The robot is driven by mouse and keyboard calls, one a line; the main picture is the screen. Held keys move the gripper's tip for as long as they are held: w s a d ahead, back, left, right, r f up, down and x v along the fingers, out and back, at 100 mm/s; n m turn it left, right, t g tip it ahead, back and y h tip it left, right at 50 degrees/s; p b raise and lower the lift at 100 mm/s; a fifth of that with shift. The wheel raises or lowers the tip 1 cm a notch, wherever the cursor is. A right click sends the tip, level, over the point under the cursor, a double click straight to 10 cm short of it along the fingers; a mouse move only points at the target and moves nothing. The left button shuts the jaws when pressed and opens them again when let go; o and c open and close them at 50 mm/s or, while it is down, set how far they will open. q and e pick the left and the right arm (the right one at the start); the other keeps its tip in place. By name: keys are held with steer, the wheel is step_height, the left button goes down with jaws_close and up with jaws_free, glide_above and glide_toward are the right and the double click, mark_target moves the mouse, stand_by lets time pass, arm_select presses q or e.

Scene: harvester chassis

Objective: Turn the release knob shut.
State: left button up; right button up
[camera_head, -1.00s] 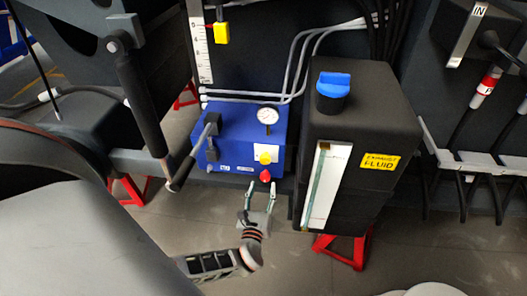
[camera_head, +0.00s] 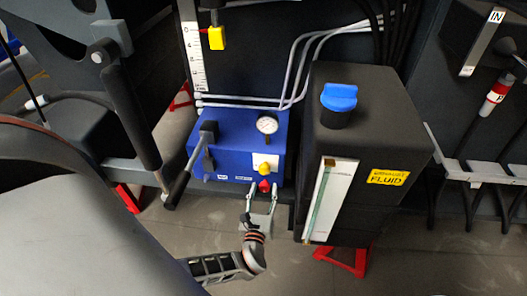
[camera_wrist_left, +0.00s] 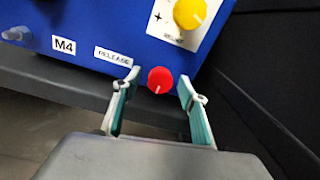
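The release knob is a small red knob (camera_head: 264,186) low on the front of a blue box (camera_head: 228,150). In the left wrist view the red knob (camera_wrist_left: 160,78) sits right of the "RELEASE" label (camera_wrist_left: 113,57), its white mark pointing down. My left gripper (camera_head: 261,192) comes from below, and its fingers are spread on either side of the knob. In the left wrist view the open fingertips (camera_wrist_left: 159,84) show a gap on each side of the knob. I cannot tell how deep they reach. My right gripper is not in view.
A yellow knob (camera_head: 265,168) sits just above the red one, with a gauge (camera_head: 267,124) higher up. A hand lever (camera_head: 192,163) is on the box's left. A black fluid tank (camera_head: 378,130) with a blue cap (camera_head: 339,97) stands close on the right.

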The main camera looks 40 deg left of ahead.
arm_select(q)
steer(key=c, duration=1)
steer(key=shift+c, duration=0.2)
